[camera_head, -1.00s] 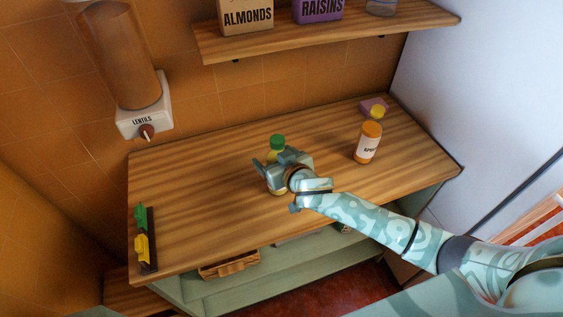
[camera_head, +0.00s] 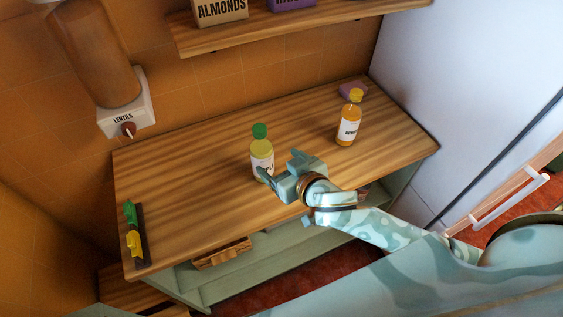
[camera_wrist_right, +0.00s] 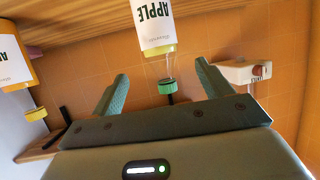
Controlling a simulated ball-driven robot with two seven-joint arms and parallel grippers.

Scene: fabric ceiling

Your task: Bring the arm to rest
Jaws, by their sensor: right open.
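My right gripper (camera_head: 277,163) is open and empty, just right of and in front of the apple bottle (camera_head: 261,154) in the head view. The bottle stands upright on the wooden counter (camera_head: 200,190), with a green cap, yellow contents and a white label. In the right wrist view, the open fingers (camera_wrist_right: 162,72) point towards the bottle, which appears upside down with its APPLE label (camera_wrist_right: 153,24) visible and clear of the fingers. My right arm reaches in from the lower right. My left gripper is not in view.
An orange bottle with a yellow cap (camera_head: 349,118) stands further right, before a purple item (camera_head: 352,91). A lentil dispenser (camera_head: 126,117) hangs on the wall at left. The counter's left half is mostly clear.

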